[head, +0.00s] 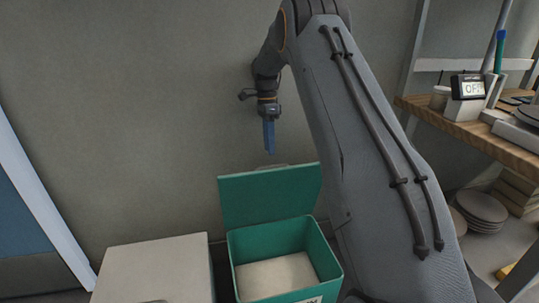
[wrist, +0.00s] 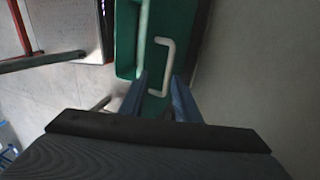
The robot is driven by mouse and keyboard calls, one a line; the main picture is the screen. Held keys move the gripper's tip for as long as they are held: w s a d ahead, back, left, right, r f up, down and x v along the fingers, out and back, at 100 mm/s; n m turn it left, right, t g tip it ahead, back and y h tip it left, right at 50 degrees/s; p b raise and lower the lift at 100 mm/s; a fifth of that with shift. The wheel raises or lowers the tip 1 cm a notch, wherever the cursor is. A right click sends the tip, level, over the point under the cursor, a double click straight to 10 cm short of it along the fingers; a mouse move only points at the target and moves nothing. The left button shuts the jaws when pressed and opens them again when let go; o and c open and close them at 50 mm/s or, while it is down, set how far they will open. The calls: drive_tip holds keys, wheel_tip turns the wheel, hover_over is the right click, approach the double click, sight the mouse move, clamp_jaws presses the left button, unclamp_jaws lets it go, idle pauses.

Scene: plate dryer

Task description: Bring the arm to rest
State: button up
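My gripper (head: 269,150) hangs at the end of my arm, its blue fingers pointing down, above and behind the green box (head: 335,278) in the head view. In the wrist view my gripper (wrist: 160,77) shows two blue fingers spread apart with nothing between them. The box's lid (head: 270,197) stands raised. A pale flat surface lies inside the box. The wrist view shows a green surface (wrist: 182,22) with a pale bent handle (wrist: 171,60) beyond the fingertips; I cannot tell whether they touch it.
A pale cabinet (head: 155,270) stands left of the box. At right, a wooden shelf (head: 470,135) carries a small display (head: 467,87) reading "OFF". Stacked plates (head: 482,207) sit below it. A plain wall (head: 130,110) is behind; the space before it at left is open.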

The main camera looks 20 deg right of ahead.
drive_tip(key=shift+r, duration=0.6)
